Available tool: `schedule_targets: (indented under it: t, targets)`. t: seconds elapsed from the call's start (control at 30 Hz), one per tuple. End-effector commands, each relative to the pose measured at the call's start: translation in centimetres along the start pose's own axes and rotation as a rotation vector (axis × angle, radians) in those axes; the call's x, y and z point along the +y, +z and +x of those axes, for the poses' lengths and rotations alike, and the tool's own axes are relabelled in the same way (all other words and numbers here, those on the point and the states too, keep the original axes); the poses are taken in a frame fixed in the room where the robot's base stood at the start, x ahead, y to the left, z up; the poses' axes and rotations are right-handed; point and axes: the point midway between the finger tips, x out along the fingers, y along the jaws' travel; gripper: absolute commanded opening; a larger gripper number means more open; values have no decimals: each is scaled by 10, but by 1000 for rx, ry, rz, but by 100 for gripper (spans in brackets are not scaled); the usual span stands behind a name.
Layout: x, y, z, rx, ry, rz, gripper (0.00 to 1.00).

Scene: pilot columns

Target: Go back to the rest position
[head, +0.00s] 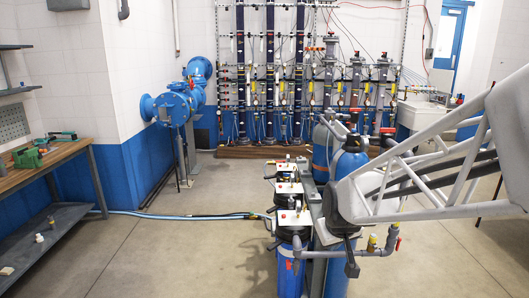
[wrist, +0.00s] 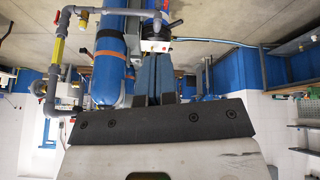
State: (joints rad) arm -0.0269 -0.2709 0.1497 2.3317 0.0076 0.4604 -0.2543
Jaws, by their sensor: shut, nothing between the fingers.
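My gripper (wrist: 154,58) shows in the wrist view as two dark fingers lying side by side, shut with nothing between them. The wrist picture is upside down, with the floor at the top. Behind the fingers are a blue tank (wrist: 121,60) and grey pipework; I cannot tell how near they are. In the head view my white lattice arm comes in from the right, in front of the blue tanks (head: 349,163). I cannot make out the fingers there.
Blue filter housings (head: 290,265) stand low at the centre. A workbench (head: 45,160) is at the left. A blue flanged pipe (head: 178,105) and a rack of columns (head: 270,70) stand at the back. A hose (head: 180,216) crosses the floor. Floor at front left is clear.

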Motion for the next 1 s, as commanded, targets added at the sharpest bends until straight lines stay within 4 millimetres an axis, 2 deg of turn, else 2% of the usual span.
schedule_targets:
  t: [0.2,0.6,0.8,1.0]
  targets:
    - [-6,41,-42,-53,-6,67,0]
    - [-21,123,-105,-159,-10,195,0]
    - [-29,161,-128,-206,-7,253,0]
    - [-34,182,-139,-235,-5,284,0]
